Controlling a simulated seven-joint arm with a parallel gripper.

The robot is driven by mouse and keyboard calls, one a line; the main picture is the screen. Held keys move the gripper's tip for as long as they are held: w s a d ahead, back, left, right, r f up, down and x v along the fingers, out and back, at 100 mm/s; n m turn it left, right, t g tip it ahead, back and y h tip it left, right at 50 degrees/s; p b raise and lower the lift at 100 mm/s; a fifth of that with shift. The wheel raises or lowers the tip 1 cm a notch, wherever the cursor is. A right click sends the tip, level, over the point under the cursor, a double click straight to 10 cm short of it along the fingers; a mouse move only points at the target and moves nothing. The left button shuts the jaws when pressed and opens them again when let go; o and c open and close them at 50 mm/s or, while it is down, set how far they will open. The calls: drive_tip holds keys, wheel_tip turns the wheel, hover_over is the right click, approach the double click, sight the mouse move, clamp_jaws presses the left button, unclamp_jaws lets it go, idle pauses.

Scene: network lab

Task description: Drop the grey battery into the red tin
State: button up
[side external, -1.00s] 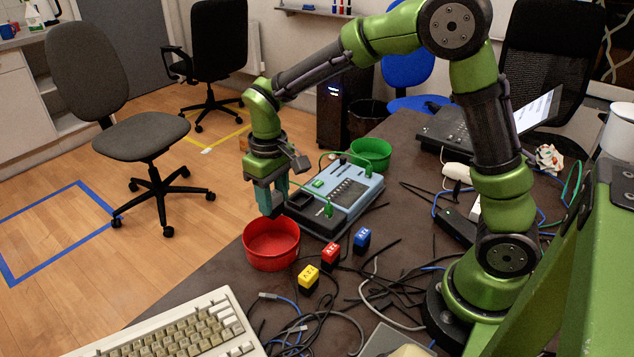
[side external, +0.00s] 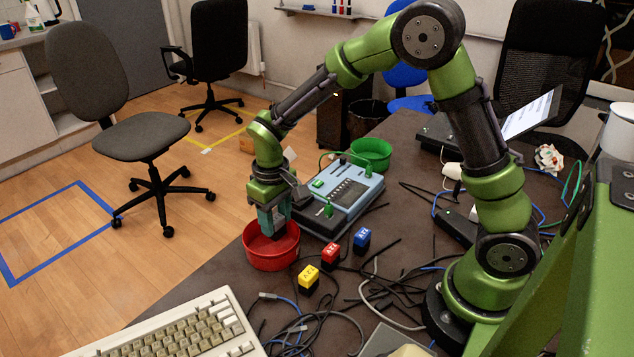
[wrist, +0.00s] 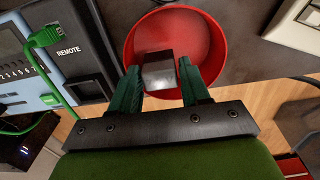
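The red tin (side external: 270,260) stands on the dark table near its left edge, in front of the blue-grey device. In the wrist view the tin (wrist: 213,45) lies under my fingertips. My gripper (side external: 273,228) points down into the tin's opening. The grey battery (wrist: 158,68) is between my two green fingers, which appear shut on it. In the wrist view it shows over the red inside of the tin. In the side view the battery is mostly hidden by the fingers and the tin's rim, and I cannot tell whether it touches the bottom.
The blue-grey device (side external: 342,195) with green plugs stands right behind the tin, and a green tin (side external: 371,153) beyond it. Yellow (side external: 308,279), red (side external: 331,254) and blue (side external: 362,238) batteries stand to the right. A keyboard (side external: 180,332) and loose cables lie in front.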

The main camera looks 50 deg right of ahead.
drive_tip(key=o, duration=0.4)
wheel_tip(320, 180, up, 17)
drive_tip(key=shift+f, duration=0.1)
idle(0.4)
drive_tip(key=shift+w, duration=0.1)
drive_tip(key=s+d+m+t, duration=0.1)
drive_tip(key=s+t, duration=0.1)
drive_tip(key=s, duration=0.3)
drive_tip(key=s+d+r+m+t+y, duration=0.1)
drive_tip(key=s+t, duration=0.1)
drive_tip(key=s, duration=0.4)
drive_tip(key=s+d+r+m+t+y, duration=0.1)
drive_tip(key=s+m+t, duration=0.1)
drive_tip(key=s, duration=0.4)
drive_tip(key=shift+t, duration=0.6)
